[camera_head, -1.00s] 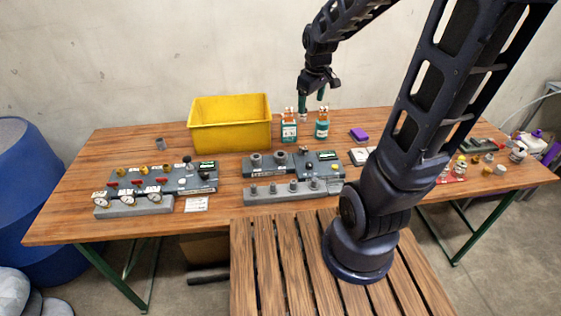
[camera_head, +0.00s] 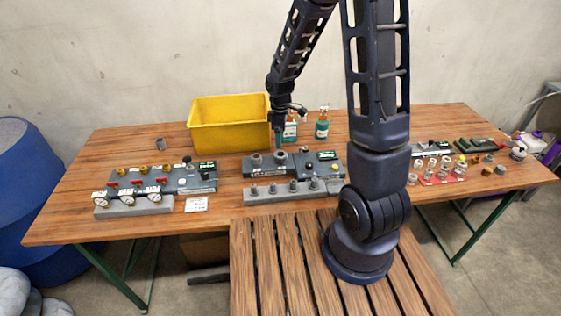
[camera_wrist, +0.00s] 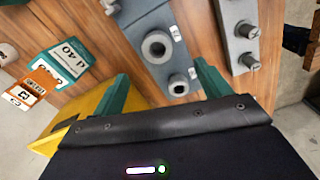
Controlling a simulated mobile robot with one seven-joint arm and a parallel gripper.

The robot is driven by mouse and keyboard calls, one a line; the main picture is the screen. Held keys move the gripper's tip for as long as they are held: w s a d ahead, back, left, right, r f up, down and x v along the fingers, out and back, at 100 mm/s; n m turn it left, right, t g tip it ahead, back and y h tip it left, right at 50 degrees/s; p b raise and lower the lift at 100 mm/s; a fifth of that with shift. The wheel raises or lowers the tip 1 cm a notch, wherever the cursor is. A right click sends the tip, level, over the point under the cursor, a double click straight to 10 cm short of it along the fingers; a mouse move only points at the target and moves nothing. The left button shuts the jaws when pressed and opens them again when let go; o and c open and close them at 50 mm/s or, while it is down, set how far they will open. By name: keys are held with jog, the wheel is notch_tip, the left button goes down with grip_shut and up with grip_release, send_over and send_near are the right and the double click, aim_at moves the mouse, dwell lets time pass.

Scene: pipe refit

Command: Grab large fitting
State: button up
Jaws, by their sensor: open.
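Two grey ring-shaped fittings stand on a dark grey block (camera_head: 268,170) in the middle of the table. The right one (camera_head: 280,158) looks wider in the wrist view (camera_wrist: 157,47). The left one (camera_head: 257,159) shows lower in the wrist view (camera_wrist: 178,85). My gripper (camera_head: 279,142) points down above the block, close over the right fitting. In the wrist view my gripper's green fingers (camera_wrist: 161,70) are spread apart with nothing held. The wider fitting lies just beyond the fingertips, roughly between them. Whether a finger touches anything cannot be told.
A yellow bin (camera_head: 230,137) stands behind and left. Teal bottles (camera_head: 322,127) stand behind and right; one is partly hidden by my arm. A lower grey block with several pegs (camera_head: 292,192) lies in front. A gauge panel (camera_head: 150,180) is at left.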

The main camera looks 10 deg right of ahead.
aim_at(280, 154)
jog(key=shift+w+d+f, duration=0.1)
jog(key=shift+f, duration=2.55)
jog(key=shift+w+f, duration=0.1)
jog(key=shift+f, duration=2.5)
jog(key=shift+c, duration=0.5)
jog(key=c, duration=1)
